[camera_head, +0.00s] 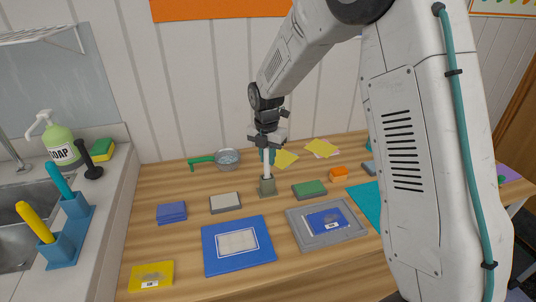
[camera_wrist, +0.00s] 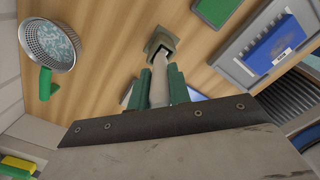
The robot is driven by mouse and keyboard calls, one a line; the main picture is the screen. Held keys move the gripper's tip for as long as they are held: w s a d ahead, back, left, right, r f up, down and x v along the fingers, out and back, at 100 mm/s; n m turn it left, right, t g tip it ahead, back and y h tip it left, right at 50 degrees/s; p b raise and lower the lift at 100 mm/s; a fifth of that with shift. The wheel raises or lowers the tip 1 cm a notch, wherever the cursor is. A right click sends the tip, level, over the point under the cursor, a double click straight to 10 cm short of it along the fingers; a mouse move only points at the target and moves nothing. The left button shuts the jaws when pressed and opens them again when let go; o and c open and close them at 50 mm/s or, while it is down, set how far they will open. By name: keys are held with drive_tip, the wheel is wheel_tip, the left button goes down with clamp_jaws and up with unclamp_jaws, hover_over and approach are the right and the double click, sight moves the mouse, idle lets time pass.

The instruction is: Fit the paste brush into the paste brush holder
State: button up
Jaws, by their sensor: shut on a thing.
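The paste brush (camera_head: 267,168) is a pale, slim upright stick in the head view. My gripper (camera_head: 268,152) is shut on its upper part. In the wrist view the brush (camera_wrist: 158,82) runs between the green fingers of my gripper (camera_wrist: 160,88). The paste brush holder (camera_head: 267,187) is a small olive-grey block with a square base on the wooden table. It also shows in the wrist view (camera_wrist: 165,35). The brush's lower end is at the holder's opening; how deep it sits inside is hidden.
A green-handled strainer (camera_head: 228,158) lies left of the holder. A grey-topped block (camera_head: 225,203) and a green block (camera_head: 309,188) flank it. A blue mat (camera_head: 210,250) and a grey tray (camera_head: 350,233) lie in front. A sink counter with a soap bottle (camera_head: 60,144) stands left.

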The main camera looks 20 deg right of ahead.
drive_tip(key=shift+f, duration=0.65)
drive_tip(key=o, duration=1)
drive_tip(key=shift+r, duration=0.15)
wheel_tip(320, 180, up, 6)
drive_tip(key=shift+s+a+r, duration=0.1)
drive_tip(key=shift+r, duration=0.7)
